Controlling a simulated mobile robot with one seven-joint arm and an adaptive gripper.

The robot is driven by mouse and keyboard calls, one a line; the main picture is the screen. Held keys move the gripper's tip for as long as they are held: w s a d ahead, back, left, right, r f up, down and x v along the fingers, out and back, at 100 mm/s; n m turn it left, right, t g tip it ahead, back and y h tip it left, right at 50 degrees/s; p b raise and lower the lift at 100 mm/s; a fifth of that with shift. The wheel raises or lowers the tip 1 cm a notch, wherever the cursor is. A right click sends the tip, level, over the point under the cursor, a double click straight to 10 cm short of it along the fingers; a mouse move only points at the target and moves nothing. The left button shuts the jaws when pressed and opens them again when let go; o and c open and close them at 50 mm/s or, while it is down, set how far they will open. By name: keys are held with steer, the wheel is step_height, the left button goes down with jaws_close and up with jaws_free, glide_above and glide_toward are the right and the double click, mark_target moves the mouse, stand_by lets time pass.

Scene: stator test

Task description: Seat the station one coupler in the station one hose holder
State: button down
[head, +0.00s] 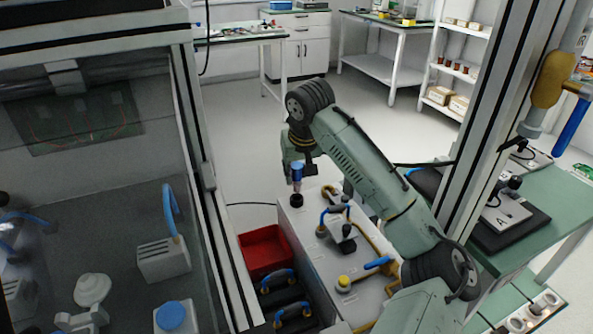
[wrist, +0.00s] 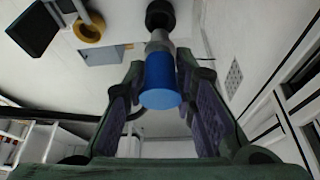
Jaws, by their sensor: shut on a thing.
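In the wrist view the coupler's grey end meets or lines up with a black round part (wrist: 160,14). I cannot tell whether the two touch or how deep the end sits.
The bench top (head: 315,262) carries a blue-handled fitting (head: 338,222), a yellow knob (head: 343,284) and yellow pipework. A red bin (head: 265,252) and black units with blue handles (head: 279,281) are at its left. A glazed cabinet (head: 90,180) stands left; a white post is right.

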steer(key=shift+f, duration=0.2)
steer(key=shift+f, duration=0.55)
steer(key=shift+f+b, duration=0.15)
steer(key=shift+b, duration=0.2)
steer(key=shift+f+b, duration=0.3)
steer(key=shift+f, duration=0.45)
